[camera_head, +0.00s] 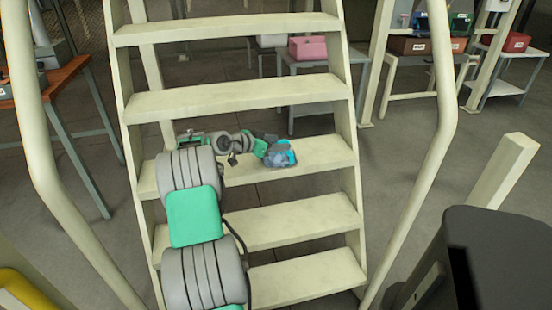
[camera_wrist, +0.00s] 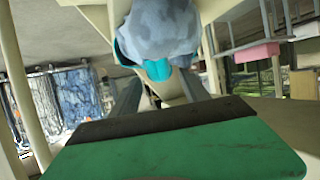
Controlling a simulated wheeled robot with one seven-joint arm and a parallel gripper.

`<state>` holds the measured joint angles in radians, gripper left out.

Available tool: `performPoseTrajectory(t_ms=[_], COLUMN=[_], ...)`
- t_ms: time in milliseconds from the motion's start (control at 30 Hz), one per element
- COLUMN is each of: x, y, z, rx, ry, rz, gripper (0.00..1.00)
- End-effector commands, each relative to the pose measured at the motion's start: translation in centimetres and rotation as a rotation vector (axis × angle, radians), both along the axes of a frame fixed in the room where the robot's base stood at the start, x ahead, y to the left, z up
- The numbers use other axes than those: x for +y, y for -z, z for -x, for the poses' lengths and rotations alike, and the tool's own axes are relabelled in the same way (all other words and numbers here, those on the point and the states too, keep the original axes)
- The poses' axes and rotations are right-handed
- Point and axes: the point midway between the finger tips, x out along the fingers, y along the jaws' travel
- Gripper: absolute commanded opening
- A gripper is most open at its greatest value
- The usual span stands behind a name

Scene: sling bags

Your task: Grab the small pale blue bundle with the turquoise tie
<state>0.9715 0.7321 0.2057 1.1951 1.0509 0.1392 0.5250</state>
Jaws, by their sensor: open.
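The small pale blue bundle (camera_head: 282,156) rests on a cream stair tread (camera_head: 325,150), right of the tread's middle. Its turquoise tie shows in the wrist view (camera_wrist: 157,69), below the mottled pale blue cloth of the bundle (camera_wrist: 160,28). My gripper (camera_head: 268,146) is open at the left side of the bundle, close to it. In the wrist view, the two grey fingers of my gripper (camera_wrist: 157,88) stand apart, with the bundle at and beyond their tips. Whether a finger touches the bundle I cannot tell.
Cream stair treads lie above and below, between side rails. A handrail (camera_head: 440,90) runs on the right. Behind the stairs, a pink box (camera_head: 307,48) stands on a grey table. An orange-topped table (camera_head: 62,76) stands at the left. The tread right of the bundle is clear.

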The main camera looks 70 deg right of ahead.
Motion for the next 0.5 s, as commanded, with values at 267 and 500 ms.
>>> performPoseTrajectory(t_ms=[267, 500], x=[-3.4, -4.4], y=[1.8, 2.0], z=[2.1, 2.7], rx=[0.0, -0.001], ry=[-0.006, -0.009], rz=[-0.002, -0.002], gripper=[0.54, 0.54])
